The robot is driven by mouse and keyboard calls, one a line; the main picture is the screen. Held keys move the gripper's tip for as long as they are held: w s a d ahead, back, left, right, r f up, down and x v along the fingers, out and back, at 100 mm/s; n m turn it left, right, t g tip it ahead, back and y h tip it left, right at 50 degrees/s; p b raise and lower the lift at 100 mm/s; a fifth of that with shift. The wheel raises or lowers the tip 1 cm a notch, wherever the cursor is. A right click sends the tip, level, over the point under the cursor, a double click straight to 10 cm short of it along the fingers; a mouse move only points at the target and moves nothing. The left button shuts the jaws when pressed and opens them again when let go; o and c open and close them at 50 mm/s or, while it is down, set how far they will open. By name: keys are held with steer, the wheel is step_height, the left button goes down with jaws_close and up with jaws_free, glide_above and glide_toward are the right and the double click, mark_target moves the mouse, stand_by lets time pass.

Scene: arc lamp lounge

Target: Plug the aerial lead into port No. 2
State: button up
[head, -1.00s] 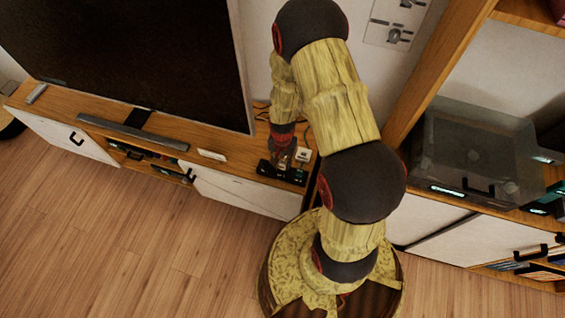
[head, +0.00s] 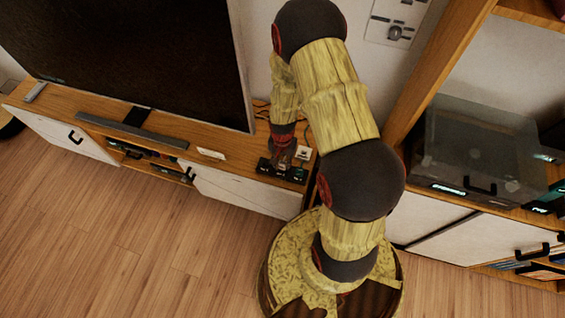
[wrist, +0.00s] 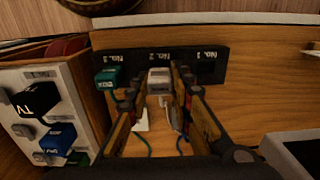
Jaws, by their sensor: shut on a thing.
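A black port block (head: 268,170) lies at the front edge of the low cabinet. In the wrist view the port block (wrist: 215,70) carries "No." labels, with No. 2 in the middle. My gripper (wrist: 160,88) is shut on a pale grey plug (wrist: 159,76), the aerial lead's end, in line with the No. 2 label. The plug's front is at the block; I cannot tell how deep it sits. A white cable (wrist: 173,115) trails behind it. A green plug (wrist: 107,77) is at the port to the left. In the head view my gripper (head: 281,158) is over the block.
A white box (wrist: 35,85) with plugs, one labelled TV, stands left of my gripper in the wrist view. The television (head: 130,60) stands on the cabinet (head: 240,160). A small white device (head: 210,154) lies nearby. Shelves (head: 400,110) rise at right.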

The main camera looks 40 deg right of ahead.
mark_target(283, 162)
steer(key=shift+f+b, duration=0.55)
steer(key=shift+f, duration=0.4)
steer(key=o, duration=1.1)
step_height(283, 162, up, 12)
steer(key=shift+r, duration=0.1)
stand_by(0.3)
